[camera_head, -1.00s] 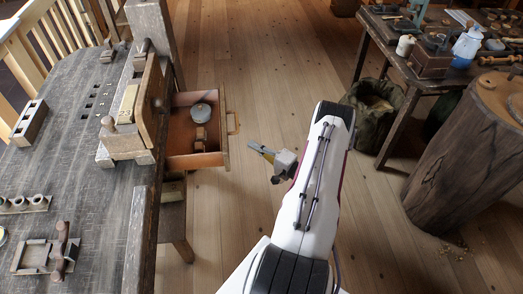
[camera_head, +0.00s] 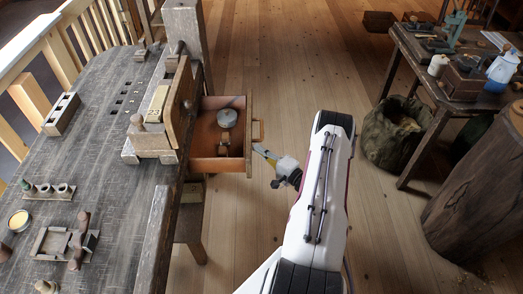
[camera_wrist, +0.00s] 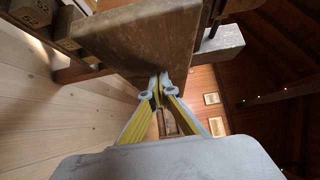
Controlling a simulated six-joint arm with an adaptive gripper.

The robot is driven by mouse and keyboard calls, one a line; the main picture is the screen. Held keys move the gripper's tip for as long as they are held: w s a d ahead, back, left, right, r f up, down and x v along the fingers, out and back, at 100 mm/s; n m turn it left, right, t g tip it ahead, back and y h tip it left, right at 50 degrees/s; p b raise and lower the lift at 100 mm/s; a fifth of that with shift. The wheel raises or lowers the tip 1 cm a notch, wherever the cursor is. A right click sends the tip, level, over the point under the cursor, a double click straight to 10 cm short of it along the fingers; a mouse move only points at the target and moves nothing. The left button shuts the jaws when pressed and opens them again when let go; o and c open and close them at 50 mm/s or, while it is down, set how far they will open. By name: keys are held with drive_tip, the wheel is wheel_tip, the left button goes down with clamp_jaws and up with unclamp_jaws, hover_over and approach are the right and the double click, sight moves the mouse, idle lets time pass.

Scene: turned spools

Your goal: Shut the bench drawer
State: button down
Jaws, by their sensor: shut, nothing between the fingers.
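The bench drawer (camera_head: 205,165) stands open in the head view, pulled out to the right from under the workbench (camera_head: 120,190). Its front panel carries a handle (camera_head: 260,130) on the outer face. A round grey lidded item (camera_head: 227,117) and a brown wooden piece (camera_head: 224,143) lie inside. My gripper (camera_head: 256,149) is just right of the drawer front, below the handle, fingers pointing at it. Its yellow-sided fingers are shut and empty in the wrist view (camera_wrist: 163,82), tips close to a wooden board (camera_wrist: 140,42). I cannot tell whether they touch it.
A wooden vise (camera_head: 165,115) sits on the bench edge above the drawer. At the right are a cloth sack (camera_head: 390,135), a tool table (camera_head: 440,75) and a tree-stump block (camera_head: 475,195). The plank floor between is clear.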

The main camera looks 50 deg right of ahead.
sight(229, 164)
drive_tip(key=shift+w+a, duration=0.15)
drive_tip(key=w+a, duration=1.5)
drive_tip(key=shift+w+a, duration=0.25)
drive_tip(key=shift+a, duration=0.05)
drive_tip(key=shift+a+r, duration=0.1)
idle(0.4)
drive_tip(key=shift+s+d, duration=0.5)
drive_tip(key=shift+d, duration=0.15)
drive_tip(key=shift+s+d, duration=1.1)
drive_tip(key=shift+d, duration=0.1)
drive_tip(key=s, duration=0.8)
drive_tip(key=shift+s, duration=1.05)
